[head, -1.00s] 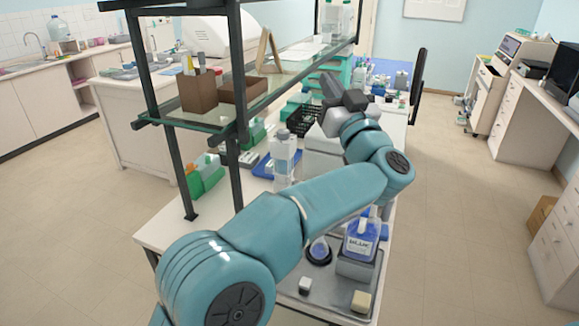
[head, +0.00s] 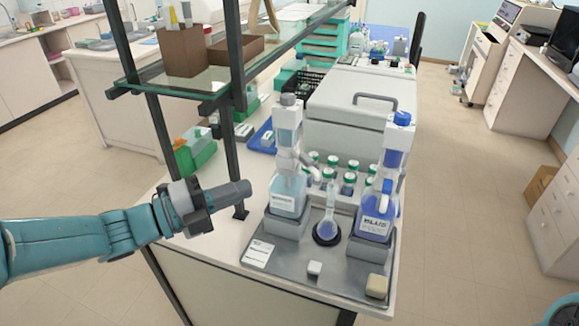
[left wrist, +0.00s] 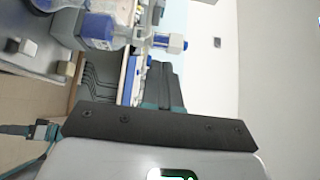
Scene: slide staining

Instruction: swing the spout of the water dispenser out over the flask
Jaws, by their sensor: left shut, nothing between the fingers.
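The water dispenser (head: 287,193), a bottle with pale liquid and a grey cap, stands upright on a grey block at the tray's left. Its white spout (head: 303,163) points toward the right and slopes down; its tip appears left of the flask's mouth, and the depth between them is hard to tell. The small round flask (head: 328,228) stands on a black ring between the two dispensers. My left gripper (head: 241,190) is shut and empty, left of the water dispenser, apart from it and pointing right.
A blue-liquid dispenser (head: 378,208) stands right of the flask; it also shows in the left wrist view (left wrist: 97,28). Several green-capped bottles (head: 348,183) stand behind. A shelf post (head: 232,165) rises behind my left gripper. A white cube (head: 314,268) and a beige block (head: 376,286) lie in front.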

